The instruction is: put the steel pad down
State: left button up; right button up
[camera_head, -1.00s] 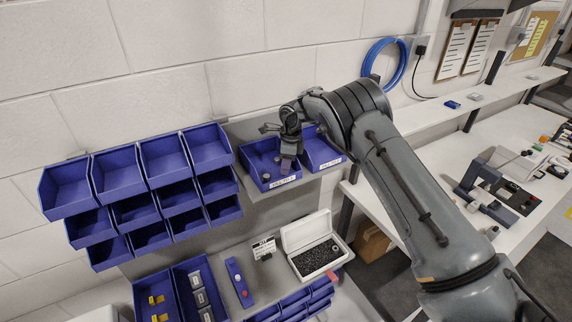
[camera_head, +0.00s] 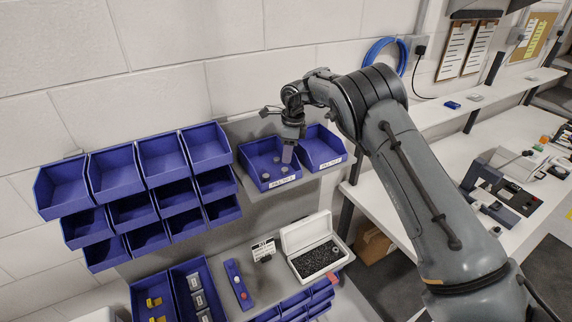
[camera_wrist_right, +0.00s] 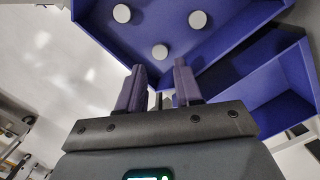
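Three round, pale grey steel pads lie apart on the floor of the left blue bin (camera_head: 247,170); in the right wrist view they are the left pad (camera_wrist_right: 122,13), the right pad (camera_wrist_right: 197,19) and the nearest pad (camera_wrist_right: 160,52). I cannot tell which was last handled. My right gripper (camera_head: 288,156) points down over the front right part of this bin. In the right wrist view its two purple-grey fingers (camera_wrist_right: 158,80) stand apart with no pad between them. My left gripper is not in view.
A second blue bin (camera_head: 325,158) adjoins on the right. Stacked blue bins (camera_head: 115,175) stand to the left. Below are an open white box (camera_head: 312,245) with dark contents and a blue strip (camera_head: 238,285) with small knobs.

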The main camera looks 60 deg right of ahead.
notch_tip(320, 180, up, 7)
jog(key=shift+s+d+b, duration=0.2)
jog(key=shift+s+b, duration=0.15)
jog(key=shift+b, duration=0.05)
jog(key=shift+a, duration=0.1)
